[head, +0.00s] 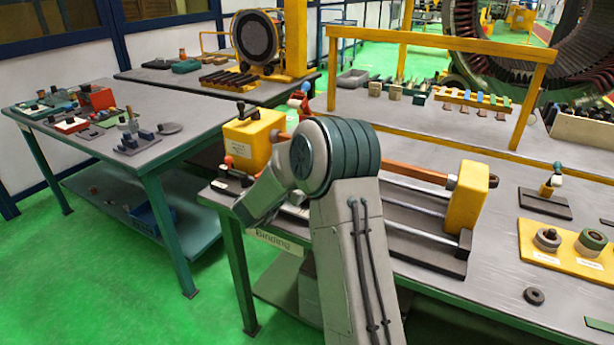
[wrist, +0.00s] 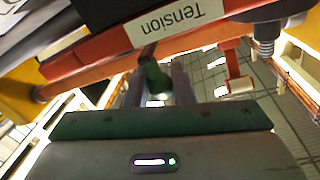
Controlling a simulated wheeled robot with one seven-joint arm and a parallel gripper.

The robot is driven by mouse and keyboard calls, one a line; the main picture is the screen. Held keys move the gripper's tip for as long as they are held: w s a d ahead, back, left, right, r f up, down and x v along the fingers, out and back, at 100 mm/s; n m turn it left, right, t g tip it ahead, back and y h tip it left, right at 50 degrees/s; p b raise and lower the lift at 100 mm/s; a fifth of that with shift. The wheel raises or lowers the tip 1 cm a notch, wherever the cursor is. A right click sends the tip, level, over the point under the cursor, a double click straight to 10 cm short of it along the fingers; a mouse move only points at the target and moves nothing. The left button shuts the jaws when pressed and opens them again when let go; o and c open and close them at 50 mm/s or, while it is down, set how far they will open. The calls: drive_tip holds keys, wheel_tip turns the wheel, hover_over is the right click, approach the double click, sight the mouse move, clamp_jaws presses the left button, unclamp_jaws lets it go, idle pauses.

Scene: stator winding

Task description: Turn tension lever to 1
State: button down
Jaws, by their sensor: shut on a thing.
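In the wrist view, the tension lever (wrist: 154,76) shows as a green knob on a dark stem. The stem comes out below a red-orange housing (wrist: 105,55) with a white "Tension" label (wrist: 178,20), which reads upside down. My gripper (wrist: 156,88) has its two grey fingers on either side of the green knob and is shut on it. I see no number marks by the lever, so its setting cannot be read. In the head view, my arm hides the gripper and the lever on the winding machine, whose yellow end block (head: 467,198) shows at right.
The winding machine's yellow box (head: 253,138) stands left of my arm on the bench. A yellow fixture plate (head: 560,250) lies at right.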

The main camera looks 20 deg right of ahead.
drive_tip(key=shift+g, duration=0.3)
drive_tip(key=c, duration=1.3)
unclamp_jaws()
drive_tip(key=shift+w+a, duration=0.1)
drive_tip(key=shift+a, duration=0.1)
drive_tip(key=b+v, duration=0.1)
drive_tip(key=v, duration=1.2)
drive_tip(key=shift+s+a+b, duration=0.2)
drive_tip(key=shift+a+b, duration=0.1)
drive_tip(key=shift+b, duration=0.05)
drive_tip(key=shift+f, duration=0.1)
